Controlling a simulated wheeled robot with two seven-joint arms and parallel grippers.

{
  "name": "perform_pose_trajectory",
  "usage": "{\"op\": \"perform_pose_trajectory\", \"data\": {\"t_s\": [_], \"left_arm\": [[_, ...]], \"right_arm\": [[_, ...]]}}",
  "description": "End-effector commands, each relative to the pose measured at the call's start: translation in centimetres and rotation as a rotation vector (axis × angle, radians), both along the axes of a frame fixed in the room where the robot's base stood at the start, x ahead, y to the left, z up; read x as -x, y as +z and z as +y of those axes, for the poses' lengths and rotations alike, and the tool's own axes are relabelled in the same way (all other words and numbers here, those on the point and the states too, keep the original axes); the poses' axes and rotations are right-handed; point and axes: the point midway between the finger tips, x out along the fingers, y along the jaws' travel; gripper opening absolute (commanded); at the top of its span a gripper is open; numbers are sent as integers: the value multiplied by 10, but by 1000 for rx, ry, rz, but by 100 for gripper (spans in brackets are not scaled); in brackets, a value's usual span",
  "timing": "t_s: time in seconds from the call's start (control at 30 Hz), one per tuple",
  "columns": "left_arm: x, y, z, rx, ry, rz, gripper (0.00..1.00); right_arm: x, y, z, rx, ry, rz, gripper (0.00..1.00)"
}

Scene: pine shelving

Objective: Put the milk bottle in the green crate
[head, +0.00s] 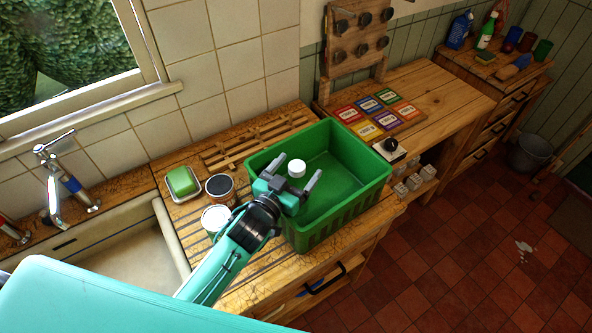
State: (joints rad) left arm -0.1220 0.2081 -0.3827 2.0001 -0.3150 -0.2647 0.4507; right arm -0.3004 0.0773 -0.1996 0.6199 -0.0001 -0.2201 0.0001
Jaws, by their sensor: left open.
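The green crate (372,183) stands on the wooden counter at the middle of the head view, its open top facing up. A small white round thing (296,169), which looks like the top of the milk bottle, shows inside the crate's outline; its lower part is hard to make out. My left gripper (298,166) is over the crate's near left part. Its two fingers are spread apart, one on each side of the white top, and I see no finger touching it. My right gripper is not in view.
A green sponge in a dish (183,181), a dark-topped jar (219,187) and a white round container (215,219) stand left of the crate. A slatted rack (255,140) lies behind. Coloured cards (377,112) and a black knob (390,145) are to the right.

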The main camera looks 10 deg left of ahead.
Motion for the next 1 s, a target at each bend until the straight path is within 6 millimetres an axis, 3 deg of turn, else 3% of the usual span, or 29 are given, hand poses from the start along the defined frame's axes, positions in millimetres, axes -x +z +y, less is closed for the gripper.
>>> {"op": "perform_pose_trajectory", "data": {"t_s": [0.5, 0.73, 1.0], "left_arm": [[88, -1, 30, -1, -1, -1, 82], [109, 1, 37, 0, 0, -2, 82], [113, 2, 39, 0, -1, -3, 82]], "right_arm": [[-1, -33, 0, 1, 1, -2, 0], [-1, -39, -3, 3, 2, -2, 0], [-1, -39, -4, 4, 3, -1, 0]]}}
